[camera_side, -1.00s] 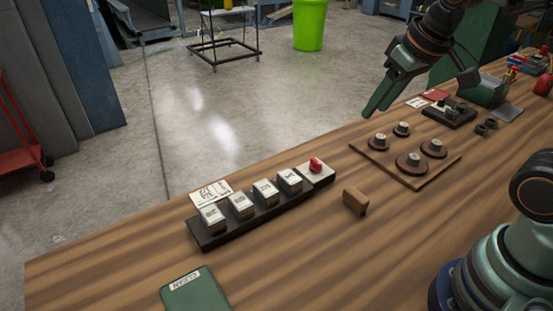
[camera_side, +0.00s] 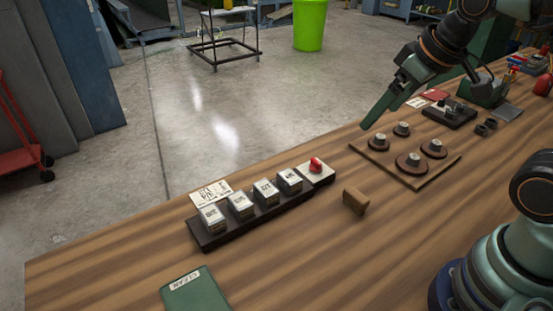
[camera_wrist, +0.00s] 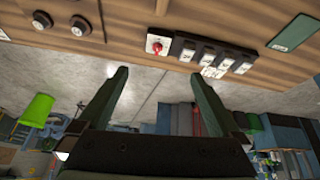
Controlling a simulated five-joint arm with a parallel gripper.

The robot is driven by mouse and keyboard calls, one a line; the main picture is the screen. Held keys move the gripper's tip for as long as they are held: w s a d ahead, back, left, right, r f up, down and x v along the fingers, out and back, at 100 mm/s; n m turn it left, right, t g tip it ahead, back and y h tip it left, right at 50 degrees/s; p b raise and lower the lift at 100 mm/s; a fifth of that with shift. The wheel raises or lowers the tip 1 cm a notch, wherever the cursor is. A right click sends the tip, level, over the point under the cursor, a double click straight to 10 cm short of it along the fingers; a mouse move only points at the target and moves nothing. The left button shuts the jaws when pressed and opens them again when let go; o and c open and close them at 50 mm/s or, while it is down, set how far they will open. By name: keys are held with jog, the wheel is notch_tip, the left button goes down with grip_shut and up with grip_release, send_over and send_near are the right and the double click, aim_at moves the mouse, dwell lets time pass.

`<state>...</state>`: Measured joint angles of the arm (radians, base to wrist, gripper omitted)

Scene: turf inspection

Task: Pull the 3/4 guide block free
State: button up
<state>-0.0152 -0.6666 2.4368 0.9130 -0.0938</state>
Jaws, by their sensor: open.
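Several guide blocks with pale labelled tops sit in a row in a dark rail (camera_side: 218,238) on the wooden table. The blocks run from a near-left block (camera_side: 211,216) to a far-right block (camera_side: 289,181). Their labels are too small to read, so I cannot tell which is the 3/4 block. A pale plate with a red knob (camera_side: 316,165) is at the rail's right end. The row also shows in the wrist view (camera_wrist: 209,56). My gripper (camera_side: 364,127) is open and empty, in the air above and to the right of the row. Its two fingers (camera_wrist: 160,85) are spread apart.
A wooden board with several round knobbed discs (camera_side: 368,150) lies right of the row. A small brown block (camera_side: 355,201) stands in front. A green booklet (camera_side: 196,292) is at near left. A white card (camera_side: 210,194) lies behind the rail. Bare table fills the front middle.

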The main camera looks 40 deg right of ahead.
jog(key=w+a+f+n+g, duration=0.2)
jog(key=w+a+n+g, duration=0.15)
jog(key=w+n, duration=0.45)
jog(key=n+g, duration=0.2)
jog(key=n, duration=0.7)
send_near(290, 176)
notch_tip(290, 176, down, 10)
jog(key=shift+s+f, duration=0.1)
jog(key=c, duration=1.3)
jog(key=shift+r, duration=1.25)
jog(key=shift+r, duration=2.45)
